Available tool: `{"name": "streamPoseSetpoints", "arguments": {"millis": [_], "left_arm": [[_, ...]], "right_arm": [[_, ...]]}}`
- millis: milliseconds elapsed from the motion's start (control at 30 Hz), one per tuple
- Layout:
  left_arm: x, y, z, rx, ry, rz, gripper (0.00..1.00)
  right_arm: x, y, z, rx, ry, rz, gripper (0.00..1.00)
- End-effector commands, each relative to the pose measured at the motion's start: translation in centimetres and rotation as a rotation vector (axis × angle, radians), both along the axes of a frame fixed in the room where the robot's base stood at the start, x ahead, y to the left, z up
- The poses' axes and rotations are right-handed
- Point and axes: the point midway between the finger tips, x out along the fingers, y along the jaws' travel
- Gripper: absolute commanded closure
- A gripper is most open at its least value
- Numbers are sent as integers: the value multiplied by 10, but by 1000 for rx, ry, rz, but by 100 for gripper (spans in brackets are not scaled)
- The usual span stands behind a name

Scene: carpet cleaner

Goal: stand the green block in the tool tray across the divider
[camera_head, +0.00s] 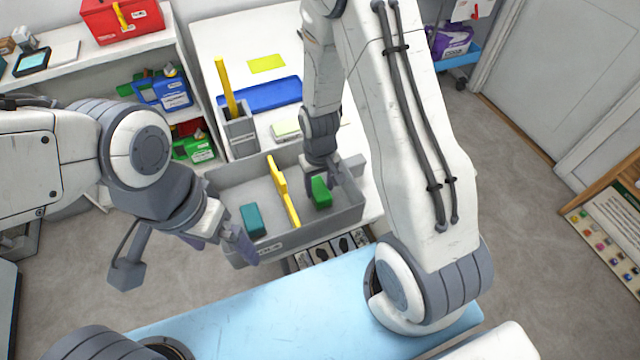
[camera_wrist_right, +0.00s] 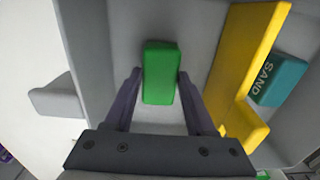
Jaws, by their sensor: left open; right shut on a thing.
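The green block (camera_head: 320,192) is between the fingers of my right gripper (camera_head: 322,184), low in the right compartment of the grey tool tray (camera_head: 345,213). In the right wrist view the green block (camera_wrist_right: 160,72) has a finger of my right gripper (camera_wrist_right: 159,75) on each side, shut on it. I cannot tell whether it touches the tray floor. The yellow divider (camera_head: 283,190) stands left of it; the divider (camera_wrist_right: 238,75) is to the right in the wrist view. My left gripper (camera_head: 222,246) is open by the tray's front left corner.
A teal block (camera_head: 252,220) lies in the tray's left compartment; its label reads SAND in the wrist view (camera_wrist_right: 280,80). A grey holder (camera_head: 240,135) with a yellow upright piece stands behind the tray. A blue case (camera_head: 262,95) and a yellow sheet (camera_head: 267,63) lie farther back.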

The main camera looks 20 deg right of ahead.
Motion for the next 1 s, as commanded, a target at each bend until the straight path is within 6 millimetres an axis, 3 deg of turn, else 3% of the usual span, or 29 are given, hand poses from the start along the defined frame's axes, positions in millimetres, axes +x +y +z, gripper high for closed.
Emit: {"name": "streamPoseSetpoints", "arguments": {"millis": [867,900,967,1000], "left_arm": [[0,0,-7,0,0,0,0],[0,0,-6,0,0,0,0],[0,0,-6,0,0,0,0],[0,0,-6,0,0,0,0]], "right_arm": [[0,0,-10,0,-1,0,75],[0,0,-9,0,-1,0,29],[0,0,-9,0,-1,0,6],[0,0,-9,0,-1,0,0]]}}
